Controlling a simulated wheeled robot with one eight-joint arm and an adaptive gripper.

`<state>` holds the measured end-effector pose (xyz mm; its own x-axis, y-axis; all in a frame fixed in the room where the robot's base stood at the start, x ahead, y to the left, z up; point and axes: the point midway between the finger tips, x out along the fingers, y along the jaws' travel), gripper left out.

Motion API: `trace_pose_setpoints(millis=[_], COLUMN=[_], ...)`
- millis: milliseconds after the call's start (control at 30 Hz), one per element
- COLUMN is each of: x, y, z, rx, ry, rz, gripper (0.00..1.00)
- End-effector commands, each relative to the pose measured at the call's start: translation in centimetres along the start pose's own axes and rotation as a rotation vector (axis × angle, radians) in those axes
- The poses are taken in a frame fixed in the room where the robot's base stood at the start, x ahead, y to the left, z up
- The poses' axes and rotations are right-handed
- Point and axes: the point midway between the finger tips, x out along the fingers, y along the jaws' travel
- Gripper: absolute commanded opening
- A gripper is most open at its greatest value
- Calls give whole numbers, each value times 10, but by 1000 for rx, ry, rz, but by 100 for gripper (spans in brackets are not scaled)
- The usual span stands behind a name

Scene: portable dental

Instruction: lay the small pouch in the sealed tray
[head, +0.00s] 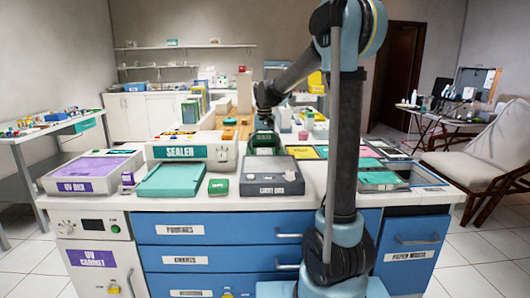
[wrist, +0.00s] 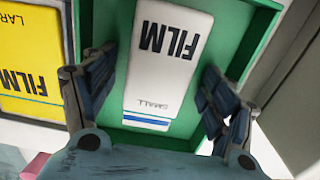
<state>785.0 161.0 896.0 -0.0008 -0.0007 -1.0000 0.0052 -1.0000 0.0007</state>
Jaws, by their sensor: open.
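The small pouch, white with "FILM" and "SMALL" printed on it and a blue stripe (wrist: 165,60), lies in a green-walled container (wrist: 257,60) in the wrist view. My gripper (wrist: 158,98) is open, with one finger on each side of the pouch; I cannot tell whether they touch it. In the head view my gripper (head: 264,112) is above a dark green container (head: 265,142) on the far side of the counter, and the pouch cannot be made out there. A flat teal tray (head: 172,181) lies empty at front left, before a "SEALED" sign (head: 180,152).
A yellow "FILM" "LARGE" pouch (wrist: 30,65) lies beside the green container. A purple-topped UV box (head: 92,172) is left of the teal tray. A small green box (head: 219,187) and a grey "LIGHT BOX" (head: 270,177) are to its right. My arm covers part of the right counter.

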Motion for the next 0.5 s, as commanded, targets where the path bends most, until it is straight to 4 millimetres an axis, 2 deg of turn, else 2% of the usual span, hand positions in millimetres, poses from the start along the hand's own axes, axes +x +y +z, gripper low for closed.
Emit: trace_pose_setpoints(millis=[167, 500], x=[-10, -69], y=[1, 1], z=[0, 0], rx=[1, 2], ry=[0, 0], rz=[0, 0], gripper=[78, 78])
